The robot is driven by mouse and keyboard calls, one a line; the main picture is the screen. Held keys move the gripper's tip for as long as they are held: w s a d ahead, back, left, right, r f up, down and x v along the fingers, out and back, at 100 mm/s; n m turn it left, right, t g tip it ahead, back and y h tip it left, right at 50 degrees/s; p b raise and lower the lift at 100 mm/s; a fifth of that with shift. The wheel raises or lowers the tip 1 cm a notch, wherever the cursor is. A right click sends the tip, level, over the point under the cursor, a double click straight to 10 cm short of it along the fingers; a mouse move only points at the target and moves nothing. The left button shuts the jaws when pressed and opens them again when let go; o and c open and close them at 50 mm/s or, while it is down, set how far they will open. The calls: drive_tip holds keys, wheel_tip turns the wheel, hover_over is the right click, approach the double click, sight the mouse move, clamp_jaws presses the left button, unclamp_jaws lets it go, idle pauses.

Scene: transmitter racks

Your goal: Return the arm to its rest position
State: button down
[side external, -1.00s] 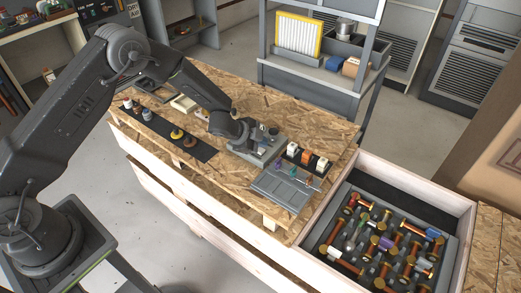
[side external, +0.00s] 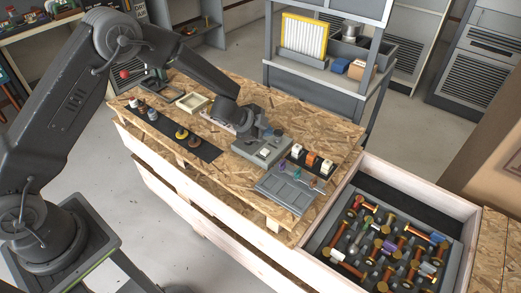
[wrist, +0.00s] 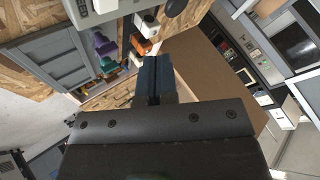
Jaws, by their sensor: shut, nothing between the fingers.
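My gripper (side external: 268,131) hangs over the wooden bench (side external: 235,175), close to a grey box (side external: 262,152) with a pale item on top. Whether it touches the box cannot be told from the side. In the wrist view my gripper (wrist: 152,65) has its two dark blue fingers pressed together with nothing between them. The fingers point out past the bench top toward a brown panel.
A grey compartment tray (side external: 285,190) and a row of small white and orange parts (side external: 312,159) sit near the gripper. A dark strip (side external: 205,151) holds several small parts. A wooden crate (side external: 470,225) of spools stands right. A grey shelf (side external: 320,78) stands behind.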

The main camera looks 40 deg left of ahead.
drive_tip(key=s+a+r+n+y, duration=0.2)
drive_tip(key=s+r, duration=0.1)
drive_tip(key=r, duration=0.4)
drive_tip(key=s+a+r+n+t+y, duration=0.1)
drive_tip(key=s+a+r+n+y, duration=0.15)
drive_tip(key=r, duration=0.45)
drive_tip(key=s+a+r+n+y, duration=0.1)
drive_tip(key=s+a+r+n, duration=0.25)
drive_tip(key=r, duration=0.35)
drive_tip(key=s+d+r+n+g+h, duration=0.1)
drive_tip(key=s+r+n+g, duration=0.1)
drive_tip(key=s, duration=1.1)
drive_tip(key=s+d+r+n+g, duration=0.1)
drive_tip(key=s+d+r+n, duration=0.1)
drive_tip(key=s, duration=1.2)
drive_tip(key=shift+r+n+g+h, duration=0.35)
drive_tip(key=shift+r+n+g, duration=0.05)
drive_tip(key=shift+n, duration=0.5)
